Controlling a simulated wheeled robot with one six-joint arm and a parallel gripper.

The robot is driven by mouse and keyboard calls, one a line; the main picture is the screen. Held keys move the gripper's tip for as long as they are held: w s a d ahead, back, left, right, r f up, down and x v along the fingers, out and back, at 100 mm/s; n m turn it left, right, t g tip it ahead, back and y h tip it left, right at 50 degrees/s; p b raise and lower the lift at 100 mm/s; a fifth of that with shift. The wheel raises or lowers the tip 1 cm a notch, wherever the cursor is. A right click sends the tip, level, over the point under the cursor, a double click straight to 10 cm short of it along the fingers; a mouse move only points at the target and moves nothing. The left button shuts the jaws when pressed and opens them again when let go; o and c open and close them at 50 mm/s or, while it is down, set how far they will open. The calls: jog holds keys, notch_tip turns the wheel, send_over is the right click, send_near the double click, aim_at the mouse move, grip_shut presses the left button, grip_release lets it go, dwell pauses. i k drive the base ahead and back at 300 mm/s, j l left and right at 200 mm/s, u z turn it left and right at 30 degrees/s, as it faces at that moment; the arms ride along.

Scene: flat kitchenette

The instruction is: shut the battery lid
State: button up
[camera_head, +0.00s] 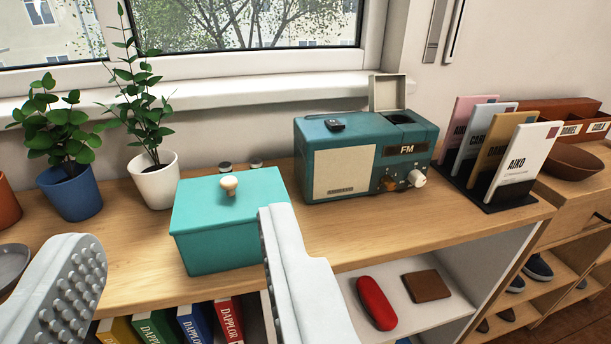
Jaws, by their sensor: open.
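A teal radio (365,158) with an FM dial and two knobs stands on the wooden shelf top, right of centre. Its cream battery lid (387,92) stands upright, open, at the back of the radio's top right. The dark battery compartment (399,117) shows in front of the lid; what is inside it cannot be made out. My gripper (185,262) is in the foreground at lower left, its two pale fingers wide apart with nothing between them at their tips. It is nearer to me than the radio and to its left, not touching it.
A turquoise box (225,225) with a round knob stands left of the radio. Potted plants (153,180) stand further left. A rack of name cards (500,165) is close on the radio's right. The window sill (250,98) runs behind. Bare wood (450,222) lies in front of the radio.

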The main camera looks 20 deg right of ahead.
aim_at(388, 93)
jog(key=i+l, duration=0.55)
jog(key=i, duration=0.25)
jog(key=l+z, duration=0.05)
